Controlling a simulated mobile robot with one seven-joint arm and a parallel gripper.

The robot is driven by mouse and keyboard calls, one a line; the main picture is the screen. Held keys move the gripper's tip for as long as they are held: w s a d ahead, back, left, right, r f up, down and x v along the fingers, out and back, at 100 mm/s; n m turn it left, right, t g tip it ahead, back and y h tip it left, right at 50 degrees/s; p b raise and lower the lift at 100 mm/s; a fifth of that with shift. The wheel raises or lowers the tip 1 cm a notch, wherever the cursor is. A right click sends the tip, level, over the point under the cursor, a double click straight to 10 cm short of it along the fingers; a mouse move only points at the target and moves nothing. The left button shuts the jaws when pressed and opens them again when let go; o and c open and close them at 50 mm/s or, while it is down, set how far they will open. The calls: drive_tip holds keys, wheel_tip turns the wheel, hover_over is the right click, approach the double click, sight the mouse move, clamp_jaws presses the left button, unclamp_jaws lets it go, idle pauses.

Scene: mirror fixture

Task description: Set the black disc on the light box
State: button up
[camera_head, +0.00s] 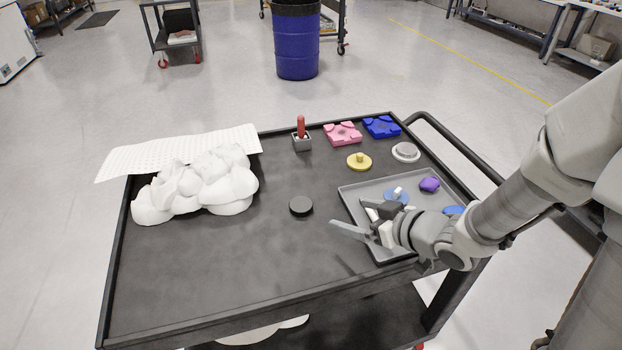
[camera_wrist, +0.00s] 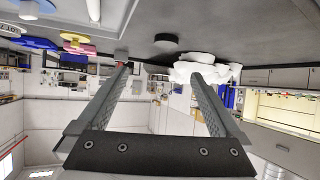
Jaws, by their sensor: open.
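The black disc (camera_head: 301,206) lies flat on the dark cart top, left of the grey tray; it also shows in the wrist view (camera_wrist: 166,42), near the top. A small light grey box (camera_head: 302,144) stands at the back of the cart with a red upright piece in it; I cannot tell for sure that it is the light box. My gripper (camera_head: 348,212) is open over the tray's left edge, fingers pointing left, to the right of the disc and apart from it. Both empty fingers show in the wrist view (camera_wrist: 163,70).
The grey tray (camera_head: 352,193) holds blue, purple and white pieces. A yellow disc (camera_head: 359,162), a white round piece (camera_head: 405,152), a pink block (camera_head: 343,133) and a blue block (camera_head: 381,127) sit behind it. A white lumpy mass (camera_head: 205,183) and perforated sheet (camera_head: 125,166) lie left. The front left is clear.

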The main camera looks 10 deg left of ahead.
drive_tip(key=b, duration=0.4)
approach(300, 203)
drive_tip(key=shift+w+a+f, duration=0.25)
drive_tip(key=shift+w, duration=0.2)
drive_tip(key=shift+w+a+f, duration=0.25)
drive_tip(key=shift+w+f, duration=0.05)
drive_tip(key=shift+w, duration=0.2)
drive_tip(key=x, duration=0.2)
drive_tip(key=b+x, duration=0.1)
drive_tip(key=x, duration=0.1)
drive_tip(key=shift+s+a+f, duration=0.1)
drive_tip(key=shift+a+f, duration=0.25)
drive_tip(key=shift+a, duration=0.1)
drive_tip(key=shift+w+a+f, duration=0.1)
drive_tip(key=shift+w+a, duration=0.1)
drive_tip(key=shift+w, duration=0.05)
drive_tip(key=shift+c, duration=0.2)
drive_tip(key=c, duration=1.5)
